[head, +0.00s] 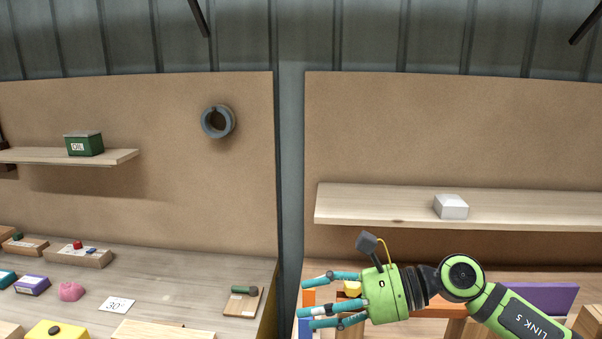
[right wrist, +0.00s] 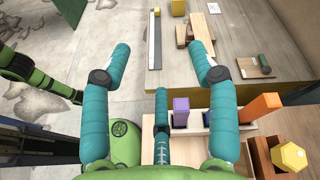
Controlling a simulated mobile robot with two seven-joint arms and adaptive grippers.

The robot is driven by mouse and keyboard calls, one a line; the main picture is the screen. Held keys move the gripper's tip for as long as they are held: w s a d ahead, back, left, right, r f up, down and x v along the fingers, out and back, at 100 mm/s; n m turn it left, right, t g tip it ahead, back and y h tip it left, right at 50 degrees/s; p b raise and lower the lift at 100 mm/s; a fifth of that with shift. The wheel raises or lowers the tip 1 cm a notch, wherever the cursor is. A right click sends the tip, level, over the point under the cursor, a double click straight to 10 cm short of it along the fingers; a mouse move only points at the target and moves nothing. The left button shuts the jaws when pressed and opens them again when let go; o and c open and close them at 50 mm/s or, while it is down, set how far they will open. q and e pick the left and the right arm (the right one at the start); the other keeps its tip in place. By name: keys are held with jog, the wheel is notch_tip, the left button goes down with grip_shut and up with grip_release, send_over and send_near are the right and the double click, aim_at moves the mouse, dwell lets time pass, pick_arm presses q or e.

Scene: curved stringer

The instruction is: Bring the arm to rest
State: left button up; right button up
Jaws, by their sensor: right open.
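My right gripper (head: 312,302) is green with teal fingers and sits low in the head view, pointing left. Its arm comes in from the lower right. In the right wrist view the gripper (right wrist: 160,68) has its fingers spread wide, with nothing between them. It is open and empty. In the head view it is in front of the right-hand bench, below the wooden shelf (head: 370,206). My left gripper does not show; a green link that may be part of my left arm shows at the left of the right wrist view.
A purple block (head: 550,298) and orange pieces lie around my right arm. A yellow hexagonal piece (right wrist: 292,157) is at the lower right of the wrist view. The left bench holds a 30° card (head: 117,304) and a green-handled tool (head: 244,290). A white block (head: 451,207) rests on the shelf.

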notch_tip(320, 180, up, 5)
jog(key=w+a+m+t+y, duration=0.2)
jog(key=m+t+y, duration=0.3)
jog(key=m+t, duration=0.8)
jog(key=s+d+f+m+h, duration=0.1)
jog(key=d+f+m+h, duration=0.75)
jog(key=m, duration=0.85)
jog(key=d+f+m+h, duration=0.6)
jog(key=f+m+h, duration=0.45)
jog(key=m, duration=0.55)
jog(key=s+d+f+m+g, duration=0.2)
jog(key=s+f+m+g, duration=0.35)
jog(key=s+f, duration=0.5)
jog(key=s+d+f+m+g, duration=0.2)
jog(key=s+f+m+g, duration=0.4)
jog(key=s, duration=0.8)
notch_tip(320, 180, down, 26)
jog(key=s+n+b, duration=0.2)
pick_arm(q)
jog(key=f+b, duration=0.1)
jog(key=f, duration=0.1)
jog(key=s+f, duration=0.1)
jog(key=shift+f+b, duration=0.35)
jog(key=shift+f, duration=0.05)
pick_arm(e)
jog(key=s+d+f+g, duration=0.2)
jog(key=s+f, duration=1.3)
jog(key=shift+s+d+f+h, duration=0.15)
jog(key=shift+s+d+h, duration=0.05)
jog(key=shift+d+h, duration=0.15)
